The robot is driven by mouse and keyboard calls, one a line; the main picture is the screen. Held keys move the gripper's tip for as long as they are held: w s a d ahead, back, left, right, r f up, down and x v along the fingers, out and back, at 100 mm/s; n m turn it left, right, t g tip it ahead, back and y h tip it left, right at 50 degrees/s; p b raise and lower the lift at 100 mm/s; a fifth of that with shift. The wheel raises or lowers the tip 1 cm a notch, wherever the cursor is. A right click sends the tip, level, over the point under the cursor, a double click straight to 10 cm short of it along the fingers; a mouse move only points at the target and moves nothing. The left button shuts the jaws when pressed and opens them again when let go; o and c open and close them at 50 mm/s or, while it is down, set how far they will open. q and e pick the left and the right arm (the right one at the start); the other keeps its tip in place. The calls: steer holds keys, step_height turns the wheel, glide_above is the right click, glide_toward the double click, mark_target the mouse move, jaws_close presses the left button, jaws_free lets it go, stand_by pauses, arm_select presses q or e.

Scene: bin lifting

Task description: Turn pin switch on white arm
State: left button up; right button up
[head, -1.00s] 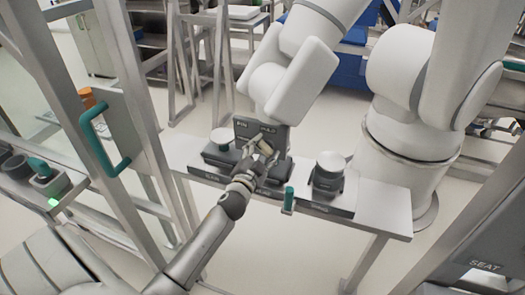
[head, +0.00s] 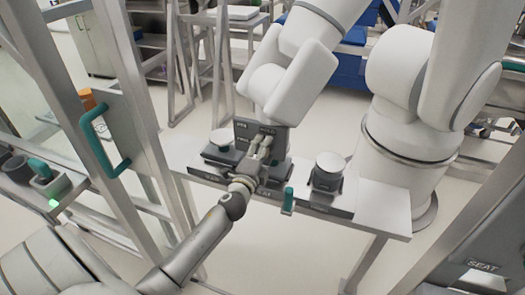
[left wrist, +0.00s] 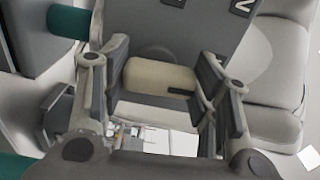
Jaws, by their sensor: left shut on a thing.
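The white arm (head: 295,75) reaches down from the top, and a dark panel (head: 243,130) with small white lettering sits at its lower end. The pin switch shows in the left wrist view as a beige rounded knob (left wrist: 160,80) in front of the dark panel face. My left gripper (head: 263,147) is at the panel's front in the head view. In the left wrist view its two fingers (left wrist: 165,85) stand on either side of the knob and are shut on it. The gripper hides most of the switch in the head view. My right gripper is not in view.
A narrow table (head: 385,212) under the panel carries dark fixtures with a white round top (head: 330,162) and a green handle (head: 289,199). A metal frame with a green handle (head: 105,140) stands at left. The white arm's thick base (head: 405,150) blocks the right.

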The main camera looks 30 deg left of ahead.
arm_select(q)
steer(key=shift+d+m, duration=0.1)
steer(key=shift+m, duration=0.3)
steer(key=o, duration=1)
steer(key=v, duration=1.2)
